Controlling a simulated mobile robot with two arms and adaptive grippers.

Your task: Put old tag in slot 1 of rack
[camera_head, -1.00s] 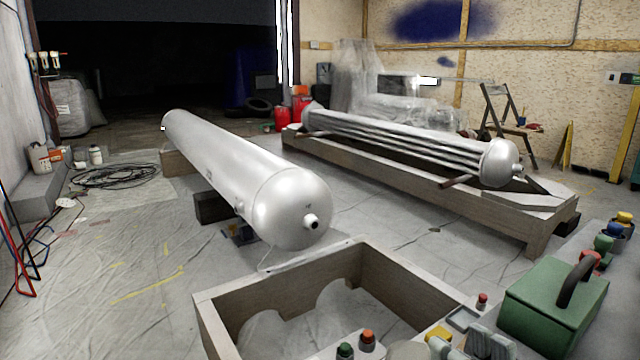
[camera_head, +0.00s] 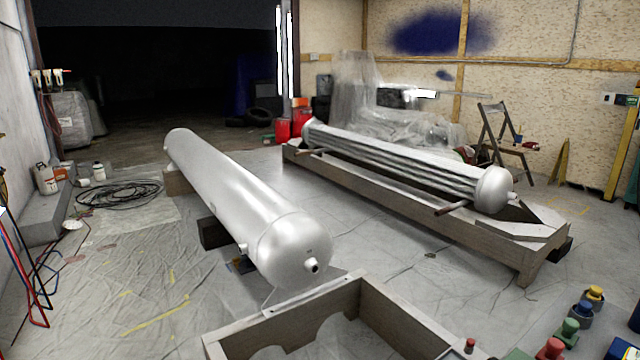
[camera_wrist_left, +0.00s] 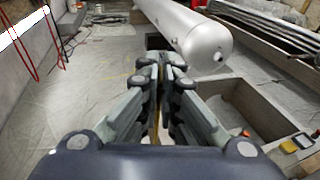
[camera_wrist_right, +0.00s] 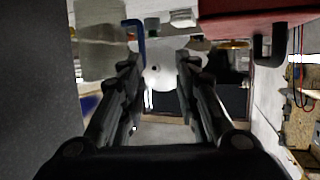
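I cannot make out the old tag or the numbered slots of the rack in any view. Neither gripper shows in the head view. In the left wrist view my left gripper (camera_wrist_left: 165,62) has its fingers together, with no object visible between them, above the sheeted floor. In the right wrist view my right gripper (camera_wrist_right: 158,68) is open, with nothing clearly held between its fingers. Beyond it are a pale panel (camera_wrist_right: 100,50), a blue hooked piece (camera_wrist_right: 137,32) and a red block (camera_wrist_right: 255,22); I cannot tell what they belong to.
A long silver tank (camera_head: 235,205) lies on blocks. A tube bundle (camera_head: 400,160) rests on a wooden frame (camera_head: 410,205). An open wooden box (camera_head: 385,305) is at the front, with several coloured knobs (camera_head: 570,328) to its right.

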